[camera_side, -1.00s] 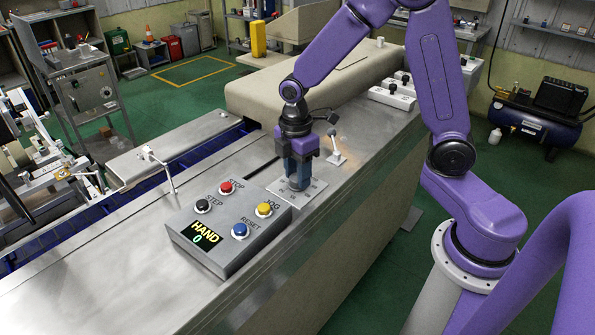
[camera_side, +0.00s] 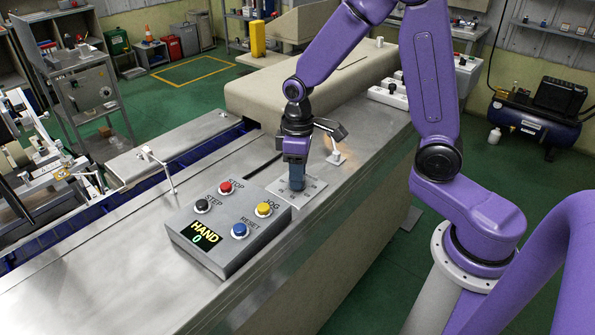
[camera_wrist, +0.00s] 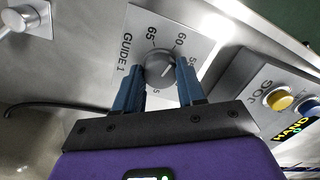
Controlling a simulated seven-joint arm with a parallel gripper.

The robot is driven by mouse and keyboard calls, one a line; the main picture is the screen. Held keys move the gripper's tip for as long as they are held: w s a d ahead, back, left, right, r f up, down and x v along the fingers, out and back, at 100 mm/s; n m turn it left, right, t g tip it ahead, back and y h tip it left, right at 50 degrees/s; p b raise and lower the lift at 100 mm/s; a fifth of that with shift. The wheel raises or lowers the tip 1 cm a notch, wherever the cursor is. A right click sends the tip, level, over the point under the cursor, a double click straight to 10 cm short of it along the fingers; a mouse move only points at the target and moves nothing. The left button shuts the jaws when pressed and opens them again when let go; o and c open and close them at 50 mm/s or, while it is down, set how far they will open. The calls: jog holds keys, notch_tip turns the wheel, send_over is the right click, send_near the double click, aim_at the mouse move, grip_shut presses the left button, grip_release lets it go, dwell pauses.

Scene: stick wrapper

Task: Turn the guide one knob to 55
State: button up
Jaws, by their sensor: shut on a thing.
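The guide one knob (camera_wrist: 159,67) is a dark grey round knob on a pale plate (camera_wrist: 140,24) marked GUIDE 1. The knob's pointer is too small to read surely. My gripper (camera_wrist: 160,84) is shut on the knob, with one blue finger on each side. In the side view my gripper (camera_side: 297,184) points down onto the plate (camera_side: 308,198) and hides the knob.
A grey control box (camera_side: 226,236) with STOP, STEP, JOG and RESET buttons stands close by; its display reads HAND 0. A small lever (camera_side: 336,155) stands behind the plate. The steel top in front of the box is clear.

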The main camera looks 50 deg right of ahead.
jog(key=m, duration=0.5)
jog(key=shift+m, duration=0.3)
jog(key=shift+m+t, duration=0.3)
jog(key=shift+m, duration=2)
jog(key=o, duration=1.1)
jog(key=shift+c, duration=0.2)
jog(key=shift+r, duration=0.15)
notch_tip(320, 180, up, 17)
jog(key=shift+s+d, duration=0.2)
jog(key=shift+d, duration=0.15)
jog(key=shift+r, duration=0.1)
